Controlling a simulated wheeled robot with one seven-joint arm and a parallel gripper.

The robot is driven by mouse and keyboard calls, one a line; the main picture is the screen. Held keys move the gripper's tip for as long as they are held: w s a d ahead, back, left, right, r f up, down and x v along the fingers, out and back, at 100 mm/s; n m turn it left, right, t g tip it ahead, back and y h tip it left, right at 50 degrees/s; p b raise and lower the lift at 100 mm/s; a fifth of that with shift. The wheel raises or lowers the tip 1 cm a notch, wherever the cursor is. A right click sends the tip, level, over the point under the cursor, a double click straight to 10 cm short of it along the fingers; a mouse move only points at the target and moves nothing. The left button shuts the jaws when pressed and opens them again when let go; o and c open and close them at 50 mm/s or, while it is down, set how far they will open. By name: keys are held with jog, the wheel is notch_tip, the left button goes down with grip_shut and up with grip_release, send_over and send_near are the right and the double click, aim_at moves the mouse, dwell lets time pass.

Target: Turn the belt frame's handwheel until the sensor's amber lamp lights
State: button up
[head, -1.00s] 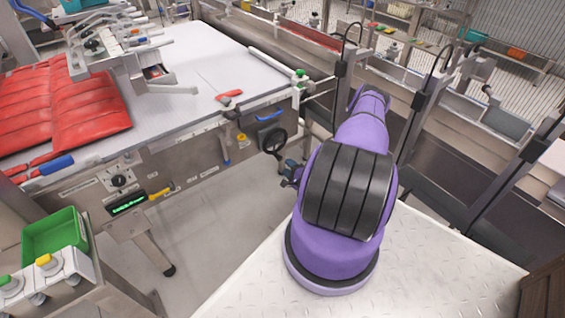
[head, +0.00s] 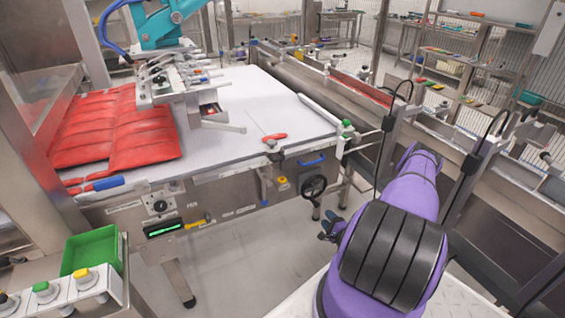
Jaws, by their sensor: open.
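The dark handwheel (head: 314,187) is on the near side of the belt frame (head: 225,195), close to its right end. My gripper (head: 331,226) is small in the head view, just below and right of the handwheel, and looks apart from it. It is open, and I see nothing in it. My purple arm hides part of the area to its right. I cannot make out the sensor or a lit amber lamp for certain; a small yellow part (head: 282,181) shows on the frame left of the handwheel.
Red pouches (head: 120,135) lie on the white belt (head: 260,100), under a teal picker arm (head: 160,25). A red-handled tool (head: 275,137) lies at the belt's near edge. A green bin (head: 92,250) and a button box (head: 65,292) stand at lower left. Posts with cables rise on the right.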

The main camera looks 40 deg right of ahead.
aim_at(317, 205)
jog(key=w+d+n, duration=0.1)
jog(key=w+n, duration=0.2)
jog(key=n, duration=0.4)
jog(key=w+n, duration=0.4)
jog(key=n, duration=0.3)
jog(key=w+d+n, duration=0.1)
jog(key=w+n, duration=0.2)
jog(key=n, duration=0.4)
jog(key=shift+w+d+r+n, duration=0.15)
jog(key=shift+d+n, duration=0.15)
grip_shut()
